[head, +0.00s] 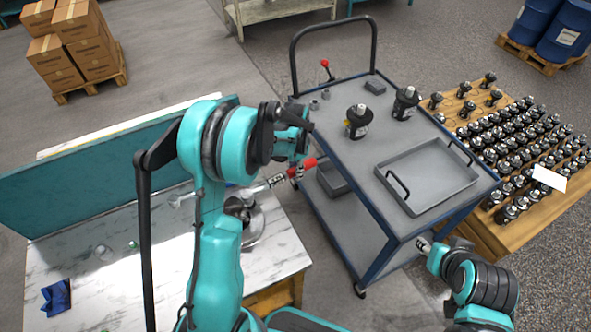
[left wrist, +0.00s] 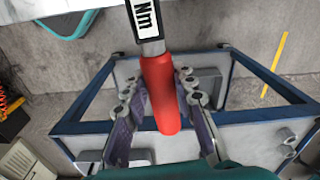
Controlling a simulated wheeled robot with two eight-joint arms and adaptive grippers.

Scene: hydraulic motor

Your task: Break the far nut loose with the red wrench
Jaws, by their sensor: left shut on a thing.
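The red wrench (head: 306,167) has a red handle and a pale shaft marked "Nm". My left gripper (head: 297,172) is shut on its red handle, which shows between the two fingers in the left wrist view (left wrist: 160,95). A round metal motor part (head: 250,222) sits on the bench, partly behind my left arm. I cannot make out the far nut or whether the wrench touches it. My right gripper (head: 424,244) is beside the cart, its fingers unclear.
A blue-framed cart (head: 345,150) stands right of the bench, with two black motors (head: 358,122), a grey tray (head: 425,180) and small nuts (head: 314,104). A teal panel (head: 70,190) runs along the bench's back. A wooden table (head: 480,215) with many motors is at right.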

